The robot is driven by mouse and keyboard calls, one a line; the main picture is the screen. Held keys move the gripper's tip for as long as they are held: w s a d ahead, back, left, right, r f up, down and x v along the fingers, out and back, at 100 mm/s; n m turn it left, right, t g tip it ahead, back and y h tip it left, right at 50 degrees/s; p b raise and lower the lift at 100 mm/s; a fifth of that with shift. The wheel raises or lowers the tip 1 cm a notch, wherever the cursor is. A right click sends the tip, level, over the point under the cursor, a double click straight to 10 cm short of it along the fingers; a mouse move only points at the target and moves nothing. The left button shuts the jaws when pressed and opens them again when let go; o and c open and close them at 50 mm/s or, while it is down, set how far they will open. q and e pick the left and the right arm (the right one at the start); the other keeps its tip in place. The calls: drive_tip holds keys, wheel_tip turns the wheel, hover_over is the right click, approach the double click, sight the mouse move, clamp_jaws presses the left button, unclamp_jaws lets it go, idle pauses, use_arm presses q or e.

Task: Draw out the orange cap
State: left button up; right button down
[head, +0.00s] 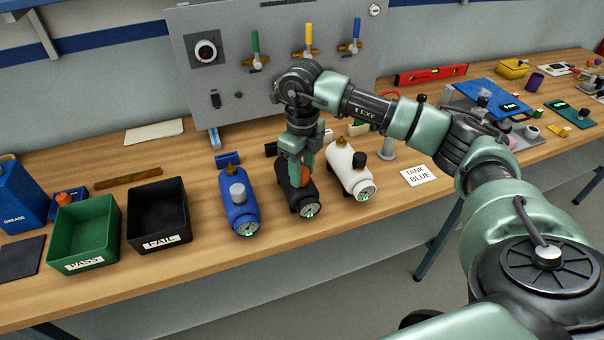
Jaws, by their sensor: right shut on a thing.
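The orange cap (305,177) shows partly at the top of the black tank (305,201), in the middle of the bench. My right gripper (297,176) points down over the black tank and is shut on the orange cap. Its fingers hide much of the cap, and I cannot tell whether the cap is still seated in the tank. My left gripper is not in view.
The green PASS bin (109,219) and black FAIL bin (132,222) are further left. A valve panel (222,82) stands behind.

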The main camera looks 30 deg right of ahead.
drive_tip(key=shift+r+p, duration=0.75)
drive_tip(key=shift+r, duration=0.65)
drive_tip(key=shift+r, duration=0.1)
drive_tip(key=shift+r+p, duration=1.2)
drive_tip(key=shift+r, duration=0.75)
